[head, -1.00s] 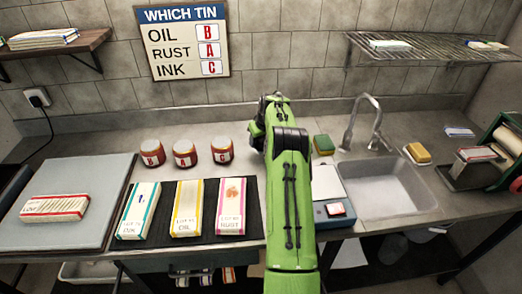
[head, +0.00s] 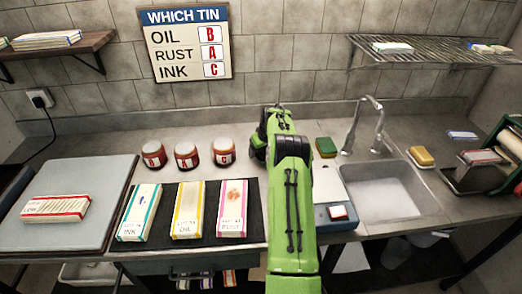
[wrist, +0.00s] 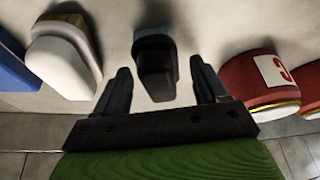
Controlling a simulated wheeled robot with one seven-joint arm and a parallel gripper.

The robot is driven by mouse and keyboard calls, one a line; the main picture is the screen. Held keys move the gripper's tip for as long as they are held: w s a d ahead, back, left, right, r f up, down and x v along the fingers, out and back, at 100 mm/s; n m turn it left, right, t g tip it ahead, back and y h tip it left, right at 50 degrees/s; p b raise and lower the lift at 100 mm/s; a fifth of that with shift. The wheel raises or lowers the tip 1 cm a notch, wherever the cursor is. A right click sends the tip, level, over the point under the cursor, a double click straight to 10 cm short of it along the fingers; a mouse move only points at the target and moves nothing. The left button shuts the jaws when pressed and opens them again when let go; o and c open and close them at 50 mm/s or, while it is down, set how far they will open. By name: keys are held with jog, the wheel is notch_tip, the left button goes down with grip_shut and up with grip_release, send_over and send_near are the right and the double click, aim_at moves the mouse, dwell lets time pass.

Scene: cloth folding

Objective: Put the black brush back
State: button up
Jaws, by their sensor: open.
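In the wrist view a black, blunt-ended thing with a dark grey-teal end, which looks like the black brush (wrist: 156,65), stands on the pale counter. My gripper (wrist: 162,78) is open, with one finger to each side of the brush's line. I see clear gaps between the fingers and the brush, and nothing is held. In the head view my green arm hides the brush and my gripper's fingers.
In the wrist view a white thing with a wooden part (wrist: 65,55) is left of the brush and a red tin (wrist: 275,80) right. In the head view red tins (head: 186,155), a green sponge (head: 326,147), a scale (head: 337,217) and a sink (head: 385,197) flank my arm.

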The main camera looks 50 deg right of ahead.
jog(key=p+v, duration=0.1)
jog(key=v, duration=1.1)
jog(key=s+a+r+n, duration=0.1)
jog(key=s+a+r, duration=0.1)
jog(key=a+r, duration=0.5)
jog(key=s+a+r, duration=0.2)
jog(key=a+r, duration=0.1)
jog(key=a, duration=0.8)
jog(key=s+a+r+n, duration=0.1)
jog(key=s+a+r, duration=0.1)
jog(key=a+r, duration=0.5)
jog(key=s+a+f, duration=0.2)
jog(key=s+a, duration=0.5)
jog(key=s, duration=0.3)
jog(key=s+a+f+n+t+y, duration=0.1)
jog(key=s+a+f, duration=0.2)
jog(key=s+a, duration=0.4)
jog(key=s, duration=0.3)
jog(key=shift+a, duration=0.4)
jog(key=shift+s+d, duration=0.15)
